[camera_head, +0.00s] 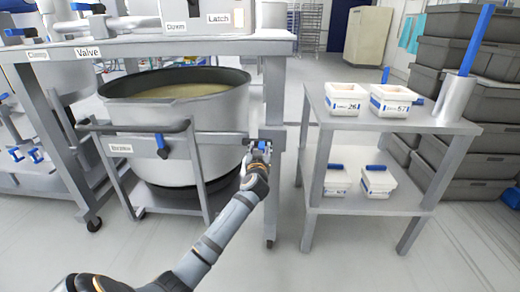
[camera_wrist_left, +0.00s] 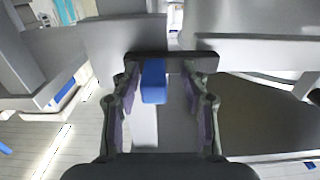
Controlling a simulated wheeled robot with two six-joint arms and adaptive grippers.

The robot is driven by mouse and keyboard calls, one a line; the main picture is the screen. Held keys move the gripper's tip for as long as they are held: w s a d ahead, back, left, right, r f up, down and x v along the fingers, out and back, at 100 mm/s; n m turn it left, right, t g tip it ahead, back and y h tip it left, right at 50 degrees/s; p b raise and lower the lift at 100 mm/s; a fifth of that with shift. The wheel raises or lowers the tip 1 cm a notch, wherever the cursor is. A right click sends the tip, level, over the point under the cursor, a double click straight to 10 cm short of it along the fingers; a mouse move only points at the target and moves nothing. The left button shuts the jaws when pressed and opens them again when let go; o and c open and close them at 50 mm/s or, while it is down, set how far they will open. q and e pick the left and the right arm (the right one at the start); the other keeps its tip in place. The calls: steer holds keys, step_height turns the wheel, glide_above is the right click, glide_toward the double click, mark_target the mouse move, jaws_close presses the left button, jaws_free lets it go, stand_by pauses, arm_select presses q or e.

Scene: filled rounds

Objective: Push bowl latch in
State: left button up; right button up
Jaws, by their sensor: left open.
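The bowl latch (camera_wrist_left: 153,82) is a small blue block on a dark mount at the right end of the grey bowl frame, beside the table leg. In the wrist view it sits between the fingers of my left gripper (camera_wrist_left: 166,78), nearer the left finger. The fingers are apart, and I cannot tell whether either touches it. In the head view my left gripper (camera_head: 258,150) is at the latch and partly hides it. The large grey bowl (camera_head: 222,112) holds a tan filling and stands inside the wheeled frame (camera_head: 205,139). My right gripper is not in view.
A two-shelf steel table (camera_head: 425,122) stands to the right with white tubs (camera_head: 345,98) and a metal cylinder (camera_head: 455,98) holding a blue stick. A workbench (camera_head: 150,45) with labels overhangs the bowl. Grey crates (camera_head: 480,125) are stacked far right. The floor in front is clear.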

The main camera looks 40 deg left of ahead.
arm_select(q)
steer(key=v, duration=1.2)
